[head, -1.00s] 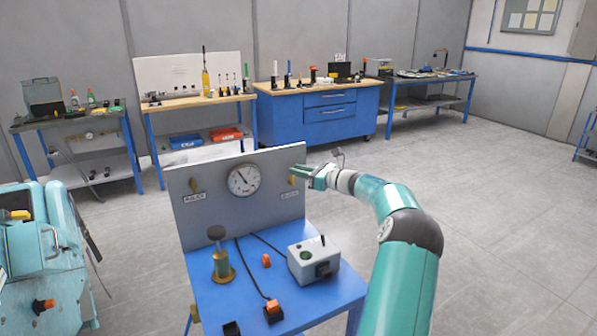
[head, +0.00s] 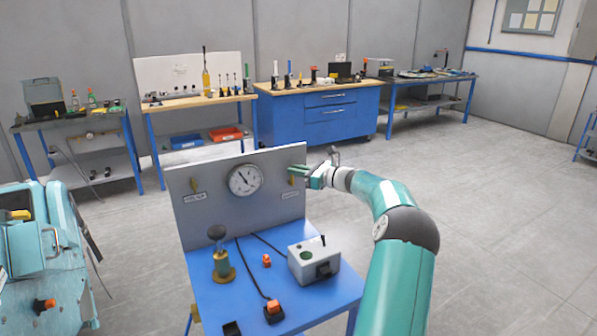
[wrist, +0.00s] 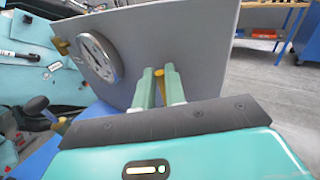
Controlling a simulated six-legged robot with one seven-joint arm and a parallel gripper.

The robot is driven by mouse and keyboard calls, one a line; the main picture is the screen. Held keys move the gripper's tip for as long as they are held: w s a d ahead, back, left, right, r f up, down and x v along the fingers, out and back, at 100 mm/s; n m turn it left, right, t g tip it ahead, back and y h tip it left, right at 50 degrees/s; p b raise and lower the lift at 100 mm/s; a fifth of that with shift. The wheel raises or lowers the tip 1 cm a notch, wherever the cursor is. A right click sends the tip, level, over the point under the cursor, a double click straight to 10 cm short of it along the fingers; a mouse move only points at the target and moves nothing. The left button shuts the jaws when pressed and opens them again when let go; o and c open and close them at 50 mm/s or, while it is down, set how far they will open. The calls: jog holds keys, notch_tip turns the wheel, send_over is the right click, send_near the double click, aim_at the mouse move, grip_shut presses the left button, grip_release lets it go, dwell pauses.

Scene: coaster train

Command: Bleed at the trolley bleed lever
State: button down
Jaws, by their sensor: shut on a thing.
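The trolley panel (head: 222,218) is a grey upright board on the blue trolley. A round white gauge (head: 245,180) sits on it, and it also shows in the wrist view (wrist: 99,57). A yellow lever (head: 292,181) is at the panel's right side, above a small label (head: 297,195). My gripper (head: 298,173) is at this right lever, its green fingers reaching in from the right. In the wrist view the fingers (wrist: 160,78) are shut on the yellow lever (wrist: 159,72), which shows between them. A second yellow lever (head: 194,185) is at the panel's left.
The blue trolley top (head: 215,300) holds a brass pump (head: 222,260), a grey box (head: 313,262) and orange connectors (head: 273,307). A teal machine (head: 45,250) stands at the left. Workbenches line the back wall.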

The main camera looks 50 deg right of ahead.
jog(key=a+n+g, duration=0.1)
jog(key=a+n+g+h, duration=0.1)
jog(key=shift+w+n, duration=0.35)
jog(key=shift+n, duration=0.05)
jog(key=n, duration=0.1)
jog(key=a+n+g+h, duration=0.1)
jog(key=a+f+n+h, duration=0.1)
jog(key=shift+w+a+g, duration=0.1)
jog(key=shift+w+g, duration=0.25)
jog(key=shift+g, duration=0.05)
jog(key=f+n+h, duration=0.1)
jog(key=a+n+g+h, duration=0.1)
jog(key=shift+w+a+f+n+h, duration=0.25)
jog(key=shift+a+f+n+h, duration=0.05)
jog(key=shift+f, duration=0.1)
jog(key=shift+w+a+f+n+g+h, duration=0.15)
jog(key=shift+f+n+g+h, duration=0.25)
jog(key=shift+f+n+h, duration=0.2)
jog(key=shift+s+a+f+n+g+h, duration=0.1)
jog(key=shift+f+n+g+h, duration=0.35)
jog(key=shift+h, duration=0.25)
jog(key=c, duration=1.7)
grip_release()
jog(key=shift+c, duration=0.2)
